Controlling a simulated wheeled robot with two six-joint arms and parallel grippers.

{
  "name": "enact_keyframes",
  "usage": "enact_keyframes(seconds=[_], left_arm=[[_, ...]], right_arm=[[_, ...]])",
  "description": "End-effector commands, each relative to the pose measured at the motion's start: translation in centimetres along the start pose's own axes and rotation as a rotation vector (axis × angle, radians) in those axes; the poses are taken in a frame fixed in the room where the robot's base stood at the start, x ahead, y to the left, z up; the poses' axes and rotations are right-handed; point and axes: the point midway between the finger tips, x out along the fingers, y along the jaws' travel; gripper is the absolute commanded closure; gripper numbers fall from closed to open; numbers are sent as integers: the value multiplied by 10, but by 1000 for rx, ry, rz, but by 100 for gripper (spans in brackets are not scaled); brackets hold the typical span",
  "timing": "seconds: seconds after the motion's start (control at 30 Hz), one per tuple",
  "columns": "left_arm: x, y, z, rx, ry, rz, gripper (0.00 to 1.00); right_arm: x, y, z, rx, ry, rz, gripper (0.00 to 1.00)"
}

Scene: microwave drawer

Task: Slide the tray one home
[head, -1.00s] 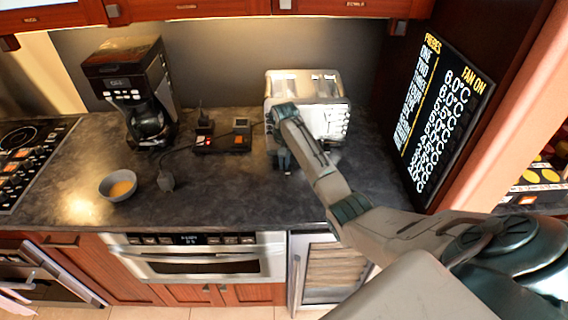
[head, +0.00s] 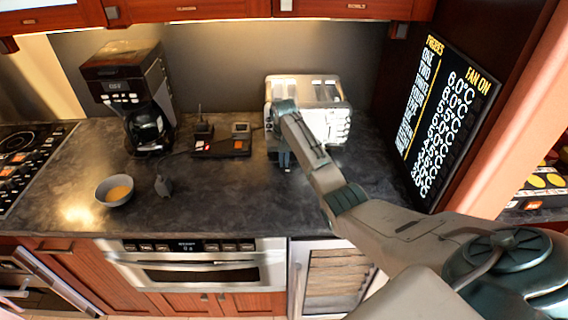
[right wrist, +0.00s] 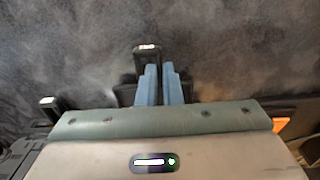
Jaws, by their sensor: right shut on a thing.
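My right gripper (head: 285,168) is in front of the left part of the silver toaster (head: 340,125), low over the counter. In the right wrist view, its two blue fingers (right wrist: 160,85) are close together, shut on a small dark piece. A dark tab with a pale top (right wrist: 147,55) shows just beyond the fingertips, and a similar tab (right wrist: 48,104) stands to the left. I cannot tell which part is tray one. The gripper body hides much of what is below it. The left gripper is out of view.
A black device (head: 222,147) with a cord sits left of the toaster. Further left are a coffee maker (head: 130,95) and a grey bowl (head: 114,190). The drawer microwave (head: 200,264) is below the counter. A display board (head: 440,115) stands at right.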

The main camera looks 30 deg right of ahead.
Motion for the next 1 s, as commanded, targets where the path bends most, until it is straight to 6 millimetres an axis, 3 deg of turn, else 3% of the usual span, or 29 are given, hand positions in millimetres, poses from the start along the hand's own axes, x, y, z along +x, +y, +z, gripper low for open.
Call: enact_keyframes(seconds=[0.37,0.77,0.9,1.0], left_arm=[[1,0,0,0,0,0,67],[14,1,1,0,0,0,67],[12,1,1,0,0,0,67],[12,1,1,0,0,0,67]], right_arm=[[0,0,-1,0,0,0,100],[1,0,-16,1,0,-1,100],[0,0,-16,0,0,0,73],[0,0,-16,1,0,0,69]])
